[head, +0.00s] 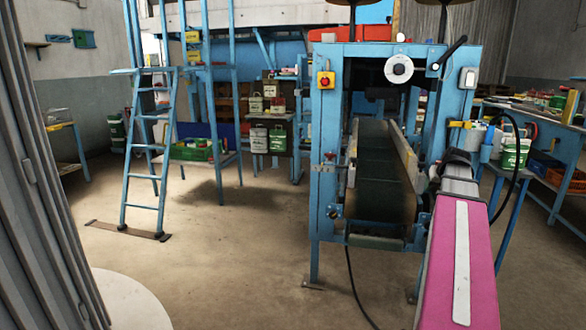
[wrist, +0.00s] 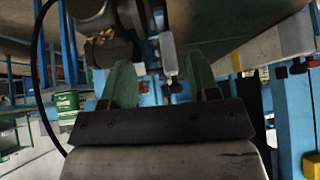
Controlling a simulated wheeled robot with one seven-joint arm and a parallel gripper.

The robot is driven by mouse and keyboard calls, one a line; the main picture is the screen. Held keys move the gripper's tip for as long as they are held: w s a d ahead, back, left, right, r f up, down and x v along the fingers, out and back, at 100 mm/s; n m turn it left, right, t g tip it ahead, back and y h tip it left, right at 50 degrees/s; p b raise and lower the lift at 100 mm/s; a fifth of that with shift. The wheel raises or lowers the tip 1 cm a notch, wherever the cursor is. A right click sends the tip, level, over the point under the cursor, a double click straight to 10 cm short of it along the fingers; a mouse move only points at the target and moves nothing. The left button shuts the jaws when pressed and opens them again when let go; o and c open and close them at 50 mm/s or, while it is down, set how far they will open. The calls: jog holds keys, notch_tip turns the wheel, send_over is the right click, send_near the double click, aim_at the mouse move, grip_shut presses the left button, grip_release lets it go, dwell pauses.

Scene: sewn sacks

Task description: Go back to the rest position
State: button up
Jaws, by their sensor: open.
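My gripper (wrist: 161,80) shows in the wrist view with its two green fingers spread apart and nothing between them. In the head view my pink arm (head: 462,255) reaches forward along the right side of the blue sewing machine frame (head: 325,150). The gripper itself is not clear there, as the dark end of the arm overlaps the machine's right post. The wrist view shows blue posts and grey machine parts close beyond the fingers; I cannot tell whether anything touches.
The conveyor (head: 378,165) runs back through the frame. A black cable (head: 357,285) hangs to the floor. A green and white container (head: 515,152) stands right of the arm. A blue ladder (head: 145,150) stands left. Grey corrugated metal (head: 40,190) fills the left edge. The middle floor (head: 220,260) is clear.

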jog(key=s+a+f+n+g+y, duration=0.1)
jog(key=s+a+f+g, duration=0.1)
jog(key=a+f, duration=0.75)
jog(key=s+a+f+g, duration=0.2)
jog(key=a+f, duration=0.7)
jog(key=a, duration=0.1)
jog(key=s+a+f+n+g, duration=0.1)
jog(key=s+a+f+g, duration=0.2)
jog(key=s+a+f, duration=0.9)
jog(key=shift+s+a+f, duration=0.15)
jog(key=shift+a+f, duration=0.55)
jog(key=shift+a, duration=0.55)
